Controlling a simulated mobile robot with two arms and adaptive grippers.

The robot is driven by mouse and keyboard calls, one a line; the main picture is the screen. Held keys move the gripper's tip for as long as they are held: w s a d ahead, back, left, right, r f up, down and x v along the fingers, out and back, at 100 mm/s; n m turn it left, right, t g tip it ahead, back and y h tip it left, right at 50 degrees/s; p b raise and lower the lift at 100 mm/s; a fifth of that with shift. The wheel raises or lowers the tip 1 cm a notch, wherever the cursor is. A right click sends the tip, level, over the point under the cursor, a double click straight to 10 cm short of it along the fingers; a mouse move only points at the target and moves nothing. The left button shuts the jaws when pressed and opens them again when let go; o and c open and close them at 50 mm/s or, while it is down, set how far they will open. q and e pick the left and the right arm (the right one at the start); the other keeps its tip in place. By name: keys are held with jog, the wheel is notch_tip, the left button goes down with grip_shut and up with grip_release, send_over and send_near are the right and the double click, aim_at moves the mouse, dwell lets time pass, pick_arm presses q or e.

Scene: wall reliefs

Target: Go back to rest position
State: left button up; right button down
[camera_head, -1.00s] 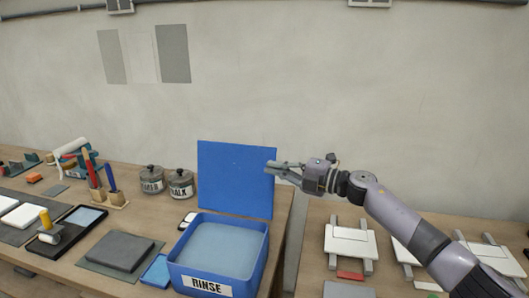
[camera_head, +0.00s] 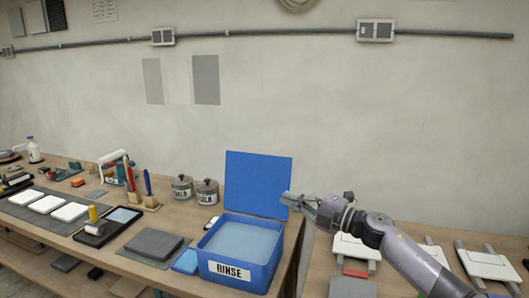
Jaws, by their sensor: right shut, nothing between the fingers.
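My right gripper (camera_head: 292,200) is shut and empty in the head view. It is at the right end of the workbench (camera_head: 150,224), in front of the right edge of a raised blue lid (camera_head: 258,182). Its arm comes in from the lower right. My left gripper is not in view. Below and left of the right gripper stands the open blue box marked RINSE (camera_head: 231,271), with pale blue liquid inside.
Two lidded pots (camera_head: 182,188), upright tools (camera_head: 148,188), a grey slab (camera_head: 154,244) and white tiles (camera_head: 46,204) stand on the bench. White boards (camera_head: 356,247) lie on the lower right table. A conduit with boxes (camera_head: 375,30) runs along the wall.

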jog(key=s+d+f+m+t+h, duration=0.2)
jog(key=s+d+f+m+h, duration=0.1)
jog(key=s+f+m+h, duration=0.65)
jog(key=s+d+f+m+t+h, duration=0.2)
jog(key=s+d+f+m+h, duration=0.3)
jog(key=f+m, duration=0.7)
jog(key=s+d+f+m+g, duration=0.2)
jog(key=s+f+g, duration=0.15)
jog(key=s, duration=0.75)
jog(key=s+d+f+m+g, duration=0.1)
jog(key=s+d+f+g, duration=0.2)
jog(key=s, duration=0.7)
jog(key=s+f+m+g, duration=0.2)
jog(key=s+f+g, duration=0.25)
jog(key=s, duration=0.65)
notch_tip(320, 180, down, 26)
jog(key=s+g, duration=0.1)
jog(key=s+d+f+g+h, duration=0.1)
jog(key=s+d+f, duration=0.2)
jog(key=s+f, duration=1.2)
jog(key=shift+s+f+g, duration=0.3)
jog(key=shift+s+f, duration=0.1)
jog(key=shift+s, duration=0.55)
